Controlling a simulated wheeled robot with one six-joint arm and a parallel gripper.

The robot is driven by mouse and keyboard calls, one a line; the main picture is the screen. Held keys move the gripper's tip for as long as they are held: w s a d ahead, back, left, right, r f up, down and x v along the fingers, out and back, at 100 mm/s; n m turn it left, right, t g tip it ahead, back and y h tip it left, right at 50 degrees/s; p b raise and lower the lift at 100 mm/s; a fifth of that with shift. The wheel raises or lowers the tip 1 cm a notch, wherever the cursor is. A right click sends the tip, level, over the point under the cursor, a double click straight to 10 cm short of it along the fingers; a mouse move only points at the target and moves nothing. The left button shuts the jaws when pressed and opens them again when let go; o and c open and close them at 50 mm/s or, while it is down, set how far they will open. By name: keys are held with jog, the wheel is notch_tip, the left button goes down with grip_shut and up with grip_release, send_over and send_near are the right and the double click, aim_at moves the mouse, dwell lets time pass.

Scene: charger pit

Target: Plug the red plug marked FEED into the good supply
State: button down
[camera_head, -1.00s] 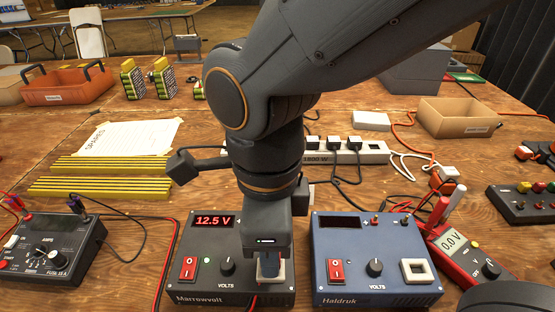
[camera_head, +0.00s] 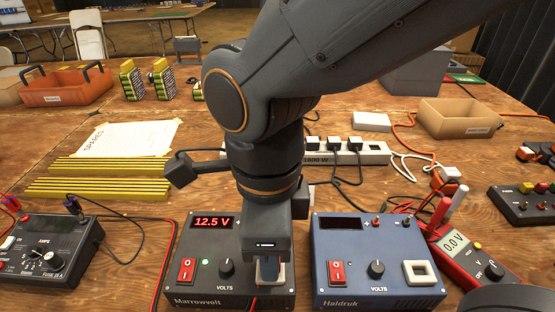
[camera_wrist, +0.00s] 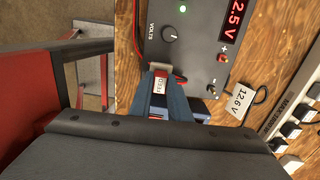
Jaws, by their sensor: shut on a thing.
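The Marrowvolt supply (camera_head: 210,283) is dark grey, with a lit display (camera_head: 212,222) reading 12.5 V and a green light. The Haldruk supply (camera_head: 325,285) is blue, with a dark display (camera_head: 341,223) and an empty square socket (camera_head: 420,273). My gripper (camera_head: 268,272) points down over the Marrowvolt's lower right corner. It is shut on the red plug (camera_wrist: 160,83), whose white label reads FEED in the wrist view. The plug is at the Marrowvolt's socket (camera_wrist: 163,68). The fingers hide much of both, so I cannot tell how far in it sits.
A red meter (camera_head: 462,250) reading 0.0 V lies right of the Haldruk. A power strip (camera_head: 372,156) with several plugs lies behind. A card (camera_wrist: 241,99) reading 12.6 V lies beside the Marrowvolt.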

jog(key=shift+f+b, duration=0.25)
jog(key=shift+b, duration=0.1)
dwell(0.3)
jog(key=c, duration=1.6)
grip_release()
jog(key=shift+o, duration=0.3)
jog(key=shift+o, duration=1.4)
jog(key=shift+r+p, duration=3.8)
jog(key=shift+p, duration=0.75)
